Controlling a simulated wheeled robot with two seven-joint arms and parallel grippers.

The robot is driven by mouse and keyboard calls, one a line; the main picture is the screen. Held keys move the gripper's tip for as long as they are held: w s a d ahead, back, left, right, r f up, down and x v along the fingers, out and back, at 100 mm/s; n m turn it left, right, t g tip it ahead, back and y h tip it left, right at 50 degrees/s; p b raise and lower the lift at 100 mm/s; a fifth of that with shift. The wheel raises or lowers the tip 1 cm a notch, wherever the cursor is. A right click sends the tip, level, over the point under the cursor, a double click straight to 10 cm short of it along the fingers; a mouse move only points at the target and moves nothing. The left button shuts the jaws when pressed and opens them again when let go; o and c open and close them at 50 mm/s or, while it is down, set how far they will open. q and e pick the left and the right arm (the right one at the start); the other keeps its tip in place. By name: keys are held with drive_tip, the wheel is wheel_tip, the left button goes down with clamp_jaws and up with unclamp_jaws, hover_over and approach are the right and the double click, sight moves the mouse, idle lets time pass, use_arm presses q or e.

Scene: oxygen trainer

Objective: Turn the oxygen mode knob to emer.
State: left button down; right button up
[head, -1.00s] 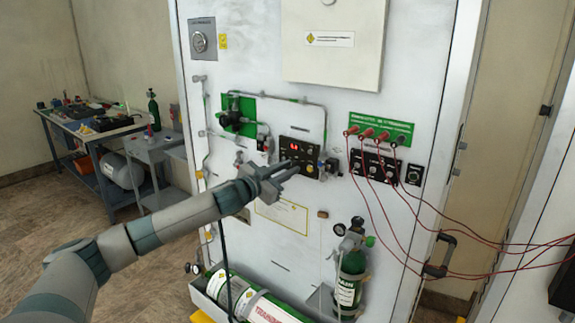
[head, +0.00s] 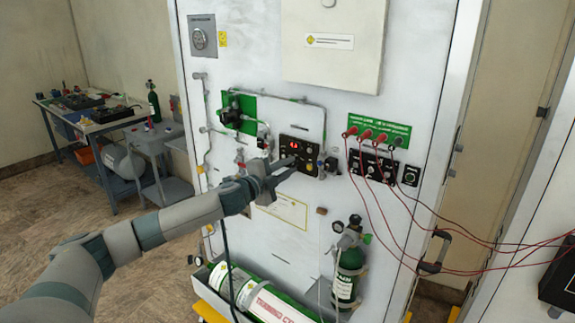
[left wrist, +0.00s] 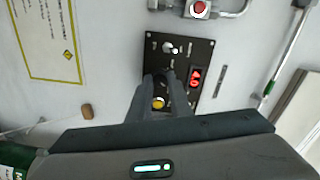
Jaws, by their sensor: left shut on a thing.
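The small black control panel (head: 298,148) with a red display is on the white trainer wall. It also shows turned on its side in the left wrist view (left wrist: 185,60). My left gripper (head: 288,166) reaches the lower part of the panel. My right gripper is not in view.
A green valve panel (head: 238,108) with piping is left of the control panel. Red cables hang from the green jack panel (head: 379,132) at the right. Green cylinders (head: 350,260) are below. A workbench (head: 85,125) stands at the far left.

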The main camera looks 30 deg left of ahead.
use_arm(q)
drive_tip(key=shift+m+p, duration=0.35)
drive_tip(key=shift+m, duration=0.95)
drive_tip(key=c, duration=1.6)
unclamp_jaws()
drive_tip(key=shift+s, duration=0.1)
